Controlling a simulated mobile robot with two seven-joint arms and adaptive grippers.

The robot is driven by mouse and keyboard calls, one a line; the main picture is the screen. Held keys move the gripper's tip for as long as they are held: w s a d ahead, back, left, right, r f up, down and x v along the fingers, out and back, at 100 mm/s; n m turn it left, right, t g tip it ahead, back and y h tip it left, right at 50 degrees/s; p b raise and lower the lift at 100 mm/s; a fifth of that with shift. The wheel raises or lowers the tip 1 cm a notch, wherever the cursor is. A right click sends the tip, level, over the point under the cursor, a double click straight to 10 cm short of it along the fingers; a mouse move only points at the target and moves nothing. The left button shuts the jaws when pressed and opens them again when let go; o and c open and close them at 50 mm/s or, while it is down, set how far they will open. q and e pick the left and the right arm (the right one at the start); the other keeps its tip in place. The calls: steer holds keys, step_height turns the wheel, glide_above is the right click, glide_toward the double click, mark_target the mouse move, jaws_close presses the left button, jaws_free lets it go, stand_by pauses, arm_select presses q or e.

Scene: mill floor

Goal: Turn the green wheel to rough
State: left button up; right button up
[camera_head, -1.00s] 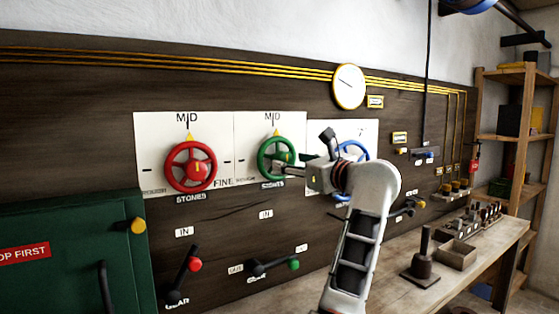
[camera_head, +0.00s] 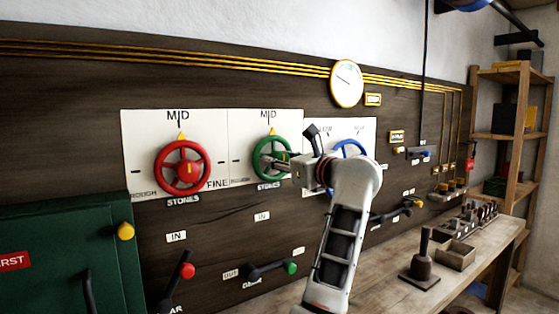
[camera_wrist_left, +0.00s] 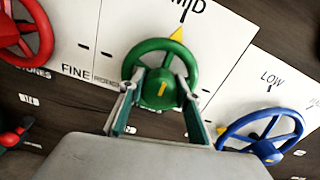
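The green wheel (camera_head: 257,153) is mounted on a white wall plate. Its yellow pointer (camera_head: 271,132) points up at the MID mark. The wheel and pointer also show in the wrist view (camera_wrist_left: 160,45). A small, barely readable label (camera_wrist_left: 105,79) that looks like ROUGH sits at the plate's lower left. My left gripper (camera_head: 277,163) is at the front of the wheel. In the wrist view its two fingers (camera_wrist_left: 160,92) are apart, one on each side of the hub. I cannot tell whether they touch it. The wheel's lower part is partly hidden by the gripper. My right gripper is out of view.
A red wheel (camera_head: 182,149) is to the left, and a blue wheel (camera_wrist_left: 230,129) to the right, partly behind my arm in the head view. Levers with red (camera_head: 187,271) and green (camera_head: 290,268) knobs are below. A workbench (camera_head: 398,272) runs along the right.

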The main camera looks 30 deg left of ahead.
arm_select(q)
steer(key=shift+f+n+b, duration=0.15)
steer(key=shift+n+b, duration=0.3)
steer(key=shift+n, duration=0.15)
steer(key=shift+f+n+b, duration=0.15)
steer(key=shift+n+b, duration=0.55)
steer(key=shift+n, duration=0.5)
steer(key=n+b, duration=0.1)
steer(key=n, duration=0.1)
steer(key=shift+n, duration=0.3)
steer(key=shift+n+b, duration=0.75)
steer(key=shift+n, duration=0.15)
steer(key=n+b, duration=0.2)
steer(key=n, duration=0.2)
steer(key=shift+a+f+n, duration=0.1)
steer(key=shift+n, duration=0.2)
steer(key=shift+n+b, duration=0.7)
steer(key=shift+n, duration=1.1)
steer(key=shift+n+b, duration=0.45)
steer(key=shift+n, duration=0.05)
steer(key=shift+s+r+n, duration=0.1)
steer(key=shift+r+n, duration=0.15)
steer(key=shift+n, duration=0.05)
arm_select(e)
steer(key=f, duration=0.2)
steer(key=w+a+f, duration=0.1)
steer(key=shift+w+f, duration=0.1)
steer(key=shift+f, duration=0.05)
arm_select(q)
steer(key=shift+r, duration=0.1)
